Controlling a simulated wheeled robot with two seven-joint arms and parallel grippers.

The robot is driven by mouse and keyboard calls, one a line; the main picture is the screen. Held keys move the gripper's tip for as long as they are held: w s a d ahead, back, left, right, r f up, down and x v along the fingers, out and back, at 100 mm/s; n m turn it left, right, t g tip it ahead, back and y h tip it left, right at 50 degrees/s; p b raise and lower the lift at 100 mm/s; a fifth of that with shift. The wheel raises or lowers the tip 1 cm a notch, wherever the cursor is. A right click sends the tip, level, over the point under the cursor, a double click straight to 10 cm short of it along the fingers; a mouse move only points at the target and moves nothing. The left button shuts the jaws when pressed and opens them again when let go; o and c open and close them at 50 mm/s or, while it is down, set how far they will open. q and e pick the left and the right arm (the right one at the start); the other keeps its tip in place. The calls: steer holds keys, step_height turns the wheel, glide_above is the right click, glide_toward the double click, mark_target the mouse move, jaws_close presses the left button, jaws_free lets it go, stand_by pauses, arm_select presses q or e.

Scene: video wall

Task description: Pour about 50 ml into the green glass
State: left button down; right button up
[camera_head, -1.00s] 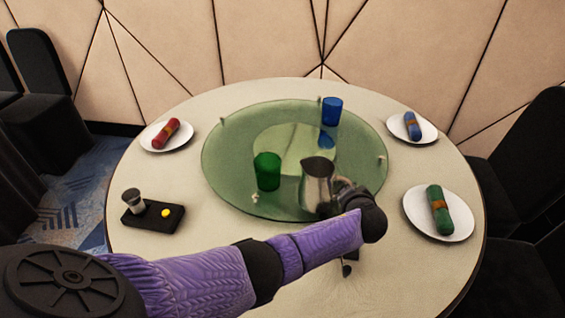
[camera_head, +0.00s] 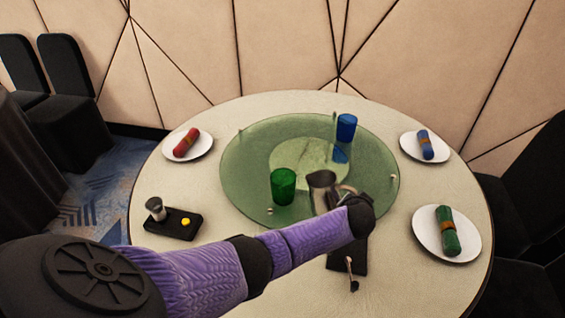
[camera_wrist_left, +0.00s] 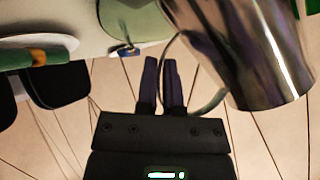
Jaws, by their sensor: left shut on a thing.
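The green glass (camera_head: 283,187) stands upright on the near part of the round green glass turntable (camera_head: 240,175). A shiny metal jug (camera_head: 321,183) is just right of the green glass and apart from it. My left gripper (camera_head: 345,192) is on the jug's right side, with its fingers partly hidden by my wrist. In the left wrist view the gripper's fingers (camera_wrist_left: 161,84) are shut at the jug's handle, and the jug (camera_wrist_left: 245,50) fills the upper right. The liquid inside cannot be seen. My right gripper is not in view.
A blue glass (camera_head: 346,127) stands at the turntable's back right. Plates with red (camera_head: 187,143), blue (camera_head: 425,145) and green (camera_head: 447,231) rolled napkins lie around the table. A black tray (camera_head: 172,224) with a shaker is at left. A dark piece below my wrist is unclear.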

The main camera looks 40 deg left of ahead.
mark_target(343, 187)
arm_select(q)
steer(key=shift+s+a+r+n+h+p, duration=0.2)
steer(key=shift+a+r+n+h+p, duration=0.5)
steer(key=shift+a+r+p, duration=0.45)
steer(key=shift+s+a+r+h+p, duration=0.1)
steer(key=shift+a+r+h+p, duration=0.25)
steer(key=shift+a+r+h, duration=0.35)
steer(key=shift+s+a+r+n+t+h, duration=0.15)
steer(key=shift+a+r+n+h, duration=0.15)
steer(key=shift+r, duration=0.2)
steer(key=shift+w+a+r+n+t+h, duration=0.1)
steer(key=shift+a+r+n+t+h, duration=0.15)
steer(key=shift+r, duration=0.25)
steer(key=shift+s+a+r+n+h+b, duration=0.15)
steer(key=shift+r+n+h+b, duration=0.1)
steer(key=shift+r+n+h, duration=0.15)
steer(key=shift+a+r+n+h+b, duration=0.15)
steer(key=shift+r+h+b, duration=0.1)
steer(key=shift+r, duration=0.2)
steer(key=a+r+h+b, duration=0.1)
steer(key=b, duration=0.1)
steer(key=a+r+n+h+b, duration=0.1)
steer(key=r+b, duration=0.1)
steer(key=shift+s+a+r+n+t, duration=0.1)
steer(key=shift+a+r+n+t, duration=0.1)
steer(key=shift+n+t, duration=0.15)
steer(key=shift+h, duration=0.3)
steer(key=shift+s+a+r+b, duration=0.15)
steer(key=shift+a+r+b, duration=0.15)
steer(key=shift+a+b, duration=0.4)
